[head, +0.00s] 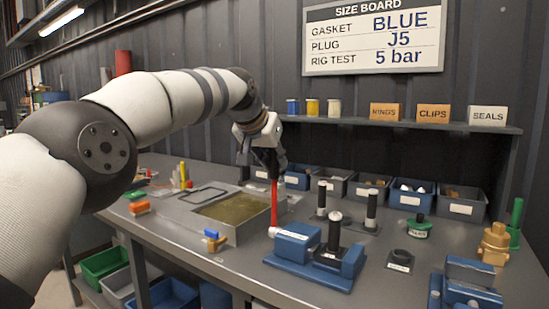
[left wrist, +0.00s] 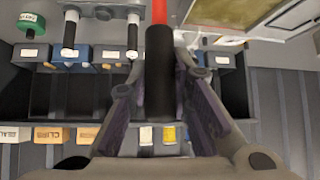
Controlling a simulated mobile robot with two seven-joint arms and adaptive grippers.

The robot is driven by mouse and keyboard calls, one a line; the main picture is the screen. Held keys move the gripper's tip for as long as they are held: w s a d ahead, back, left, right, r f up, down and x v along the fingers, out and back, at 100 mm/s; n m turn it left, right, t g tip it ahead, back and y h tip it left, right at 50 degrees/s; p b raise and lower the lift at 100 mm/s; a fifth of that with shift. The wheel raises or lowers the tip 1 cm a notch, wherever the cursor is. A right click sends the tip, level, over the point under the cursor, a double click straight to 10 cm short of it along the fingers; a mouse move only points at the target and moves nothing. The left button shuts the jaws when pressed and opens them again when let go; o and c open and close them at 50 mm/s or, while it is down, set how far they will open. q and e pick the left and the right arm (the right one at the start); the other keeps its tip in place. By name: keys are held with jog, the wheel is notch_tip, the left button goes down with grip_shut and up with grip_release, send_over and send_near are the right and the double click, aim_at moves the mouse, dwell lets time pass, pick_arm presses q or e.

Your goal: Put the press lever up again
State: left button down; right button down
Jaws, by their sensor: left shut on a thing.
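The blue press (head: 315,258) stands on the workbench. Its red lever (head: 274,204) stands upright from a pale pivot on the left side of the press. My left gripper (head: 272,168) is at the top of the lever, shut on its dark handle. In the left wrist view the black grip (left wrist: 159,85) lies between the two fingers, with the red shaft (left wrist: 159,12) beyond it. My right gripper does not show in either view.
A sunken tray (head: 235,208) lies left of the press. Blue and grey bins (head: 408,194) line the back under a shelf (head: 400,125). Black posts (head: 371,208), a green-topped part (head: 418,226) and a brass fitting (head: 494,243) stand to the right. A second blue device (head: 466,285) is at front right.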

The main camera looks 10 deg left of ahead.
pick_arm(q)
jog(key=shift+d+f, duration=0.1)
jog(key=shift+f, duration=0.05)
jog(key=c, duration=1.7)
grip_release()
jog(key=shift+o, duration=1.4)
jog(key=shift+w, duration=0.15)
jog(key=v, duration=1.2)
